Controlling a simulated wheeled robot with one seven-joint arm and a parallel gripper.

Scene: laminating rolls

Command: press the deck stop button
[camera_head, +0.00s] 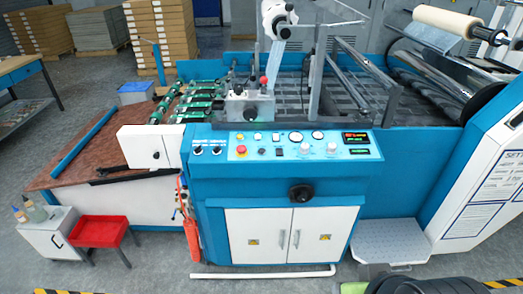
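The blue control panel (300,146) runs along the front of the machine. On its left part sits a red mushroom-shaped button (241,150). A smaller orange-red button (240,137) is just above it. More small buttons, knobs, round gauges and a lit display (356,138) lie to the right. The labels are too small to read, so I cannot tell which is the deck stop button. My gripper is not in view, and nothing touches the panel.
White cabinet doors (290,236) and a dark knob (301,193) are below the panel. A grey step (392,241) stands at right, a red tray (100,231) at left. Floor in front is mostly clear.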

